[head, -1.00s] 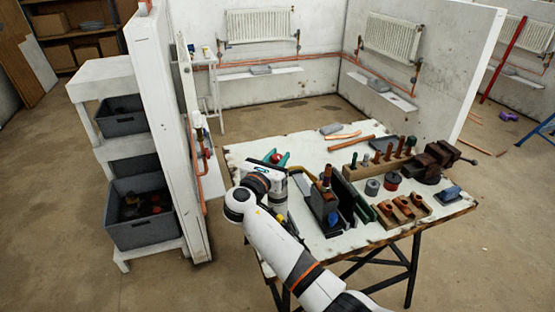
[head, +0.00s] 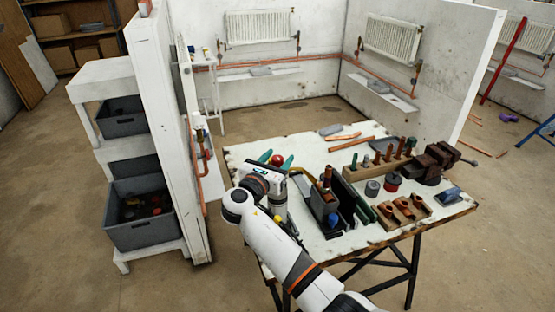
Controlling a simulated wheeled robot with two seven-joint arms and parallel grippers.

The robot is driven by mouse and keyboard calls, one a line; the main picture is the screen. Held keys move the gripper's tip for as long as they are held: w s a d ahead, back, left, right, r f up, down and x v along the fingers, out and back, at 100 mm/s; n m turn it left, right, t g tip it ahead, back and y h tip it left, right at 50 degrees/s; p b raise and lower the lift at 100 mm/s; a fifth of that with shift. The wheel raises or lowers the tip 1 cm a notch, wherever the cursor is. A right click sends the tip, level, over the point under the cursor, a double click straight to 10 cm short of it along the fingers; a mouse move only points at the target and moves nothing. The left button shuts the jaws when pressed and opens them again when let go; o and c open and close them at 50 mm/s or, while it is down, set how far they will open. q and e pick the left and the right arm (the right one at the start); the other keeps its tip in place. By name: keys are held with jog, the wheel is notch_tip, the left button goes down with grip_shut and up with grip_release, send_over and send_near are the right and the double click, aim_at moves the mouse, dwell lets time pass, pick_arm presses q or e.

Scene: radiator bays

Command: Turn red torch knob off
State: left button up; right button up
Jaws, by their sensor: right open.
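A small round red piece (head: 277,159) shows at the left part of the workbench, just beyond my right gripper. It looks like the red torch knob, but it is too small to be sure or to tell which way it is turned. Teal parts (head: 288,164) show beside it. My right gripper (head: 270,168) is open, close to the red piece in the picture. My wrist hides most of the fingers and the torch body, so I cannot tell whether they touch. My left gripper is out of view.
The white workbench (head: 300,147) carries a grey tool caddy (head: 322,203), a wooden rack (head: 362,172) of upright tools, a vise (head: 437,160) and copper fittings in a wooden block (head: 400,209). A white partition (head: 165,130) with copper pipes stands left. Concrete floor lies open around.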

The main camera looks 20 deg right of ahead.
jog(key=b+v, duration=0.2)
jog(key=v, duration=1)
jog(key=shift+d, duration=0.1)
